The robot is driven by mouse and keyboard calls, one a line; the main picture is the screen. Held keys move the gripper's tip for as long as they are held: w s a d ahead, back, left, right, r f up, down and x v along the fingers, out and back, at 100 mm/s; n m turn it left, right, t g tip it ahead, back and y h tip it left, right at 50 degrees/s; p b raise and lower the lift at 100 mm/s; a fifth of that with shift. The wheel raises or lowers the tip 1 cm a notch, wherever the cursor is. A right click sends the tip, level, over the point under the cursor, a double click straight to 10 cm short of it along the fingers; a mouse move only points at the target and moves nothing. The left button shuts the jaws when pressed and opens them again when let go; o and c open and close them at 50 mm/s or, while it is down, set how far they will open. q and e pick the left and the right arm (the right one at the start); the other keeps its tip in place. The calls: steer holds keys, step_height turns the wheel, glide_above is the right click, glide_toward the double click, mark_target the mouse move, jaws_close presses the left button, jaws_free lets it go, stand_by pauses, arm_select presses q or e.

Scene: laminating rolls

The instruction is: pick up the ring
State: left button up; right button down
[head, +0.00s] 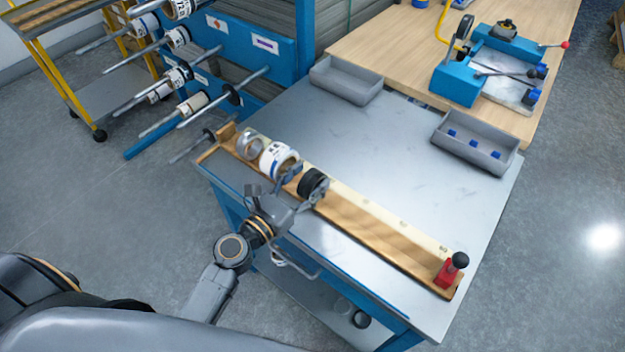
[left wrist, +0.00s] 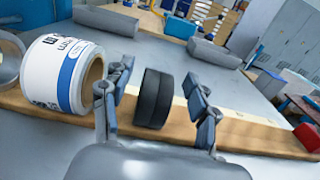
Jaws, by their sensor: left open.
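A black ring (head: 310,182) stands upright on its edge on the wooden board (head: 365,222) at the near edge of the grey table. In the left wrist view the black ring (left wrist: 153,98) shows a groove around its middle. My left gripper (head: 302,186) is open at the ring, with one finger on each side of it. In the left wrist view the gripper (left wrist: 162,92) has a gap on both sides of the ring, wider on the right. My right gripper is not in view.
A white labelled roll (head: 278,161) stands close left of the gripper, with a clear roll (head: 250,146) beyond it. A red stop with a black knob (head: 449,270) is at the board's right end. Grey trays (head: 345,80) (head: 474,143) sit at the back. The table's middle is clear.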

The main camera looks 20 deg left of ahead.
arm_select(q)
steer(key=shift+x, duration=1)
steer(key=shift+c, duration=0.3)
jaws_close()
